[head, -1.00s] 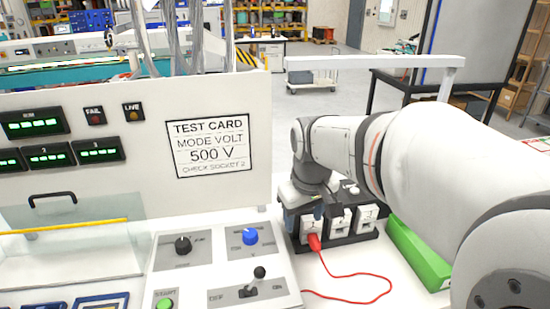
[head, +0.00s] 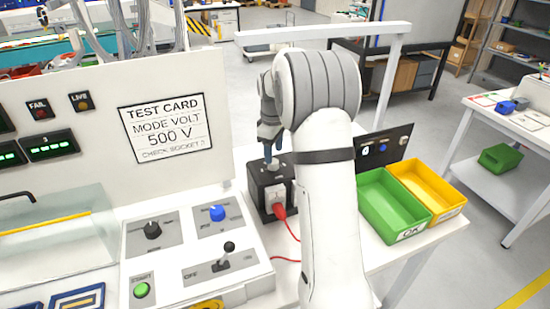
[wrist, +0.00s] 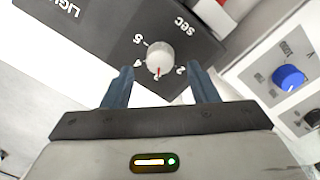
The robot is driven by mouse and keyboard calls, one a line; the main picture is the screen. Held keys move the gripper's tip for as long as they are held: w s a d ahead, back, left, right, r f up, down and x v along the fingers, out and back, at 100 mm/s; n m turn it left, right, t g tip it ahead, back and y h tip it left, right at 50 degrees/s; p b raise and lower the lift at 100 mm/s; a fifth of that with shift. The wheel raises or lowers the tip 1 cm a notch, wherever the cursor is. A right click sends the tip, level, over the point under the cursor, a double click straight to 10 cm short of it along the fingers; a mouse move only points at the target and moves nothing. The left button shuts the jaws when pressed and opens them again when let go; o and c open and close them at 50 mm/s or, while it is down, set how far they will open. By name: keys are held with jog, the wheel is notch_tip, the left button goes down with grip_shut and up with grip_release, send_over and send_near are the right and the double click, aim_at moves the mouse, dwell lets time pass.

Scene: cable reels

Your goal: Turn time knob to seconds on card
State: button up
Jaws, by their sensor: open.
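The time knob (wrist: 160,57) is pale grey with a red pointer, on a dark panel (wrist: 110,30) marked SEC in the wrist view. Numbers ring it, and the pointer is toward the 3. My gripper (wrist: 160,80) is open, with one finger on each side of the knob's lower part in the picture; I see no contact. In the head view my gripper (head: 268,152) points down over a black box (head: 257,192). The test card (head: 167,129) on the white panel reads MODE VOLT, 500 V, with a small line about a socket; I read no seconds on it.
A red plug (head: 280,211) with a red cable is in the box's front. Left are a black knob (head: 153,230), a blue knob (head: 217,213), a lever (head: 228,247) and a green button (head: 141,290). Green (head: 372,207) and yellow (head: 405,181) bins stand right of my arm.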

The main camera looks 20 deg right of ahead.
aim_at(274, 161)
jog(key=shift+f, duration=2.1)
jog(key=shift+c, duration=0.4)
jog(key=shift+d, duration=0.1)
jog(key=c, duration=0.9)
